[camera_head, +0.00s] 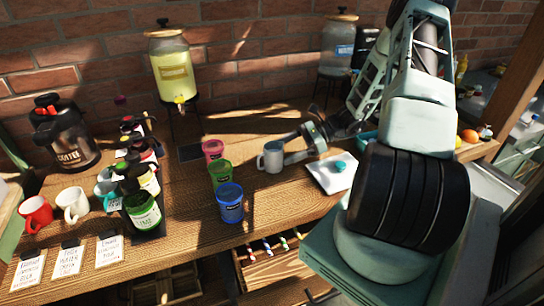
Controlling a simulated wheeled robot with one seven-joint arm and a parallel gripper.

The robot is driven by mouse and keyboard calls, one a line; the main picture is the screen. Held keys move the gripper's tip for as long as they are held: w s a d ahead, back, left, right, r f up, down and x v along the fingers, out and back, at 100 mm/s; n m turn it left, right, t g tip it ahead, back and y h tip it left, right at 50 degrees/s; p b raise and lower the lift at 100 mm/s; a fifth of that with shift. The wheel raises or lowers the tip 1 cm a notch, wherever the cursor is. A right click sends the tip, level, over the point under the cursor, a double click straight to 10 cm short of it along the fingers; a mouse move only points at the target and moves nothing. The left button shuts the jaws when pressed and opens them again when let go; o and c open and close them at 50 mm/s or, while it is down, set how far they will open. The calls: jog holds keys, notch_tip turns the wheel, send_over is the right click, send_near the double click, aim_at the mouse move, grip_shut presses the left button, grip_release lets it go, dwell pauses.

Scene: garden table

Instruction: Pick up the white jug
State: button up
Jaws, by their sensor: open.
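A white jug (272,157) with a handle on its left side stands upright on the wooden table, near the middle of the view. My gripper (291,147) comes in from the right with its fingers pointing left at the jug. The jaws are open. One finger is near the far side of the rim and the other is close to the jug's right side. I cannot tell whether either touches it.
Pink, green and blue cups (230,202) stand left of the jug. A white plate (331,172) lies to its right. A yellow drink dispenser (173,70) stands behind. A cream mug (73,204), red mug (36,213) and coffee pot (64,132) are far left.

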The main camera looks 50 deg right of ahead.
aim_at(265, 160)
jog(key=p+x, duration=0.2)
jog(key=x, duration=0.2)
jog(key=shift+w+a+f, duration=0.1)
jog(key=shift+w+a, duration=0.1)
jog(key=shift+w+a+f+p, duration=0.3)
jog(key=shift+a+f, duration=0.05)
jog(key=c, duration=1.3)
